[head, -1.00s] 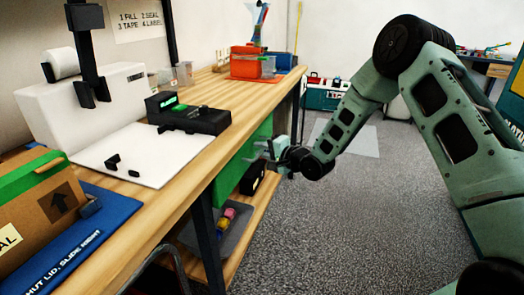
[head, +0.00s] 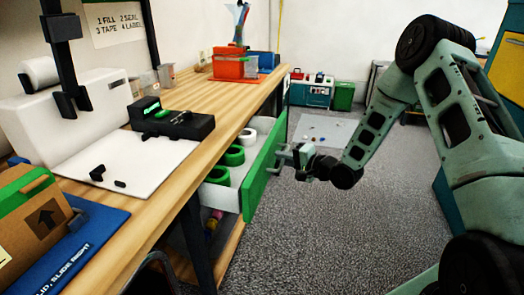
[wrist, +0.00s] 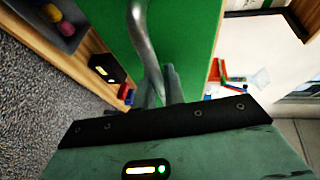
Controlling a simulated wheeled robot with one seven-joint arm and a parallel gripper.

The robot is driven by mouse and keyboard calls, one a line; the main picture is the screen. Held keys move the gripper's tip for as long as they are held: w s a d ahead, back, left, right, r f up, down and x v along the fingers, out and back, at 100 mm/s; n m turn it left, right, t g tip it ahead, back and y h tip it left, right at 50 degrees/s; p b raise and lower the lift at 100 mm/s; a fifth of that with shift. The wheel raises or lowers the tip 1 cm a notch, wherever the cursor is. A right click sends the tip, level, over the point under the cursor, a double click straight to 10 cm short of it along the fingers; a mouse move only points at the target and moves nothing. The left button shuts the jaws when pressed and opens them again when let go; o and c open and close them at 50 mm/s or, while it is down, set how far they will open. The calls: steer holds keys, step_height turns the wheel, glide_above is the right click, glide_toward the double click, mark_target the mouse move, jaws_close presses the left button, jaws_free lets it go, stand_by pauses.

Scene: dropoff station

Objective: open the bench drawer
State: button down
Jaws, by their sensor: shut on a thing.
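The bench drawer (head: 264,168) has a green front and stands pulled out from under the wooden bench top. Its light inside shows green tape rolls (head: 234,156) and a white roll (head: 248,135). My gripper (head: 285,155) is at the outer face of the green front, shut on the drawer handle. In the wrist view the curved metal handle (wrist: 146,45) runs down the green front (wrist: 185,40) to between my fingers (wrist: 160,92). The exact grip spot is partly hidden by the gripper body.
The bench top (head: 185,85) carries a black label device (head: 172,122), a white board and a cardboard box (head: 35,212). A lower shelf (head: 225,250) lies under the drawer. Grey floor (head: 310,235) is clear right of the drawer. A green bin (head: 343,96) stands at the back.

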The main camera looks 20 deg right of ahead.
steer(key=s+d+p, duration=0.3)
steer(key=s+d, duration=0.7)
steer(key=d, duration=0.3)
steer(key=shift+s+d+p, duration=0.15)
steer(key=shift+s+p, duration=0.05)
steer(key=shift+p, duration=0.2)
steer(key=c, duration=1.8)
jaws_free()
steer(key=v, duration=1.7)
steer(key=shift+s+d, duration=0.15)
steer(key=shift+s, duration=0.05)
